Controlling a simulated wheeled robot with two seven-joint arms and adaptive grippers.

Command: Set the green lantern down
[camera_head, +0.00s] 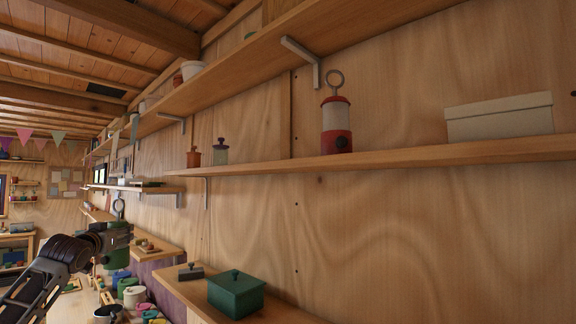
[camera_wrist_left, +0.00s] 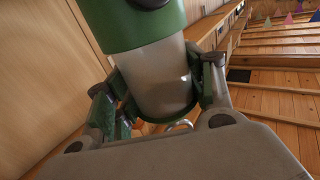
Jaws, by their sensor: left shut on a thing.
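The green lantern (camera_head: 117,261) hangs upright in the air at the lower left of the head view, its ring handle on top. My left gripper (camera_head: 118,237) is shut around its middle. In the left wrist view the green lantern (camera_wrist_left: 158,80) fills the upper middle, with its pale glass between the fingers of my left gripper (camera_wrist_left: 165,92). Its green base and ring also show there. My right gripper is in neither view.
A red lantern (camera_head: 336,125) and a pale box (camera_head: 499,117) stand on the middle shelf (camera_head: 400,160), with bare shelf between them. A dark green lidded box (camera_head: 236,296) sits on a lower ledge. Colourful pots and mugs (camera_head: 133,296) crowd the counter below the held lantern.

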